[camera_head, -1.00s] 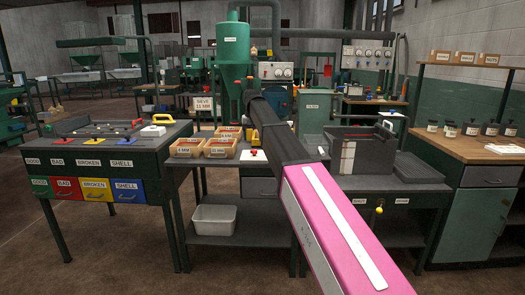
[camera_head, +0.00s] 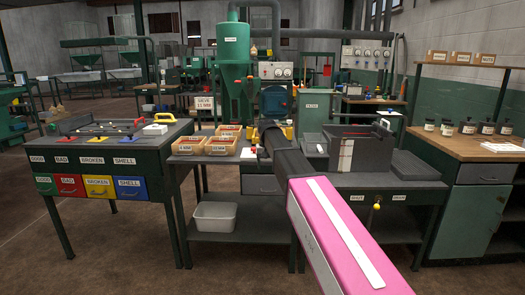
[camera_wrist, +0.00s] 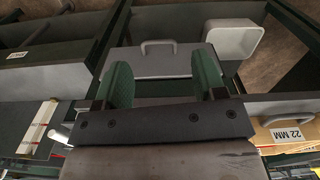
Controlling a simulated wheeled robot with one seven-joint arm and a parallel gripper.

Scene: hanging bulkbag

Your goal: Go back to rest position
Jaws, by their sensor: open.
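My gripper shows in the wrist view (camera_wrist: 165,88) with its two green-padded fingers spread apart and nothing between them. Behind the fingers is a grey drawer front with a handle (camera_wrist: 158,50). In the head view my pink and black arm reaches over the middle workbench (camera_head: 235,161). The fingertips there are mostly hidden behind my own arm, near yellow parts at the bench's back.
Wooden trays (camera_head: 221,147) stand left of my arm, and a dark box (camera_head: 359,142) stands right of it. A white bin (camera_head: 215,218) sits on the lower shelf. A sorting table (camera_head: 100,150) is at left, a wooden counter (camera_head: 470,147) at right.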

